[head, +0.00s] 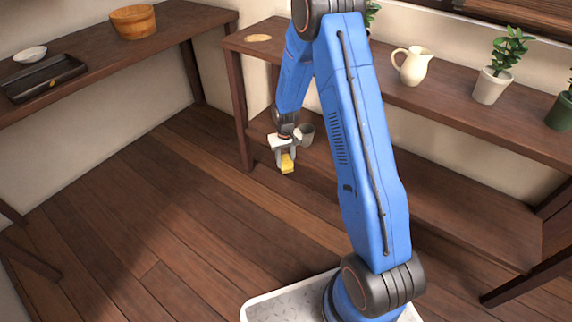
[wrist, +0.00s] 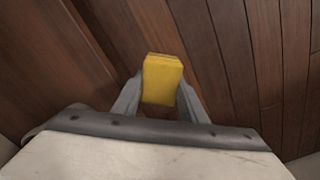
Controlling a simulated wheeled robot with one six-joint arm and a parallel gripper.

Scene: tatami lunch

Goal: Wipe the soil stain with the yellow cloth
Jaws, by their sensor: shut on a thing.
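My gripper (head: 285,158) is shut on the yellow cloth (head: 287,163), which looks like a small folded block. In the wrist view the yellow cloth (wrist: 162,80) sits between the two grey fingers of my gripper (wrist: 160,92). In the head view it hangs in front of the left end of the shelf unit, with brown wood planks behind it. A flat tan oval patch (head: 258,38) lies on the left end of the shelf top, up and left of my gripper. I cannot tell whether it is the soil stain.
A grey cup (head: 306,134) shows just behind my gripper. The shelf top (head: 455,108) holds a cream pitcher (head: 413,65) and potted plants (head: 493,84). A left counter (head: 110,68) holds a wooden tub (head: 133,22), a white bowl (head: 30,54) and a dark tray (head: 42,78). The left floor is clear.

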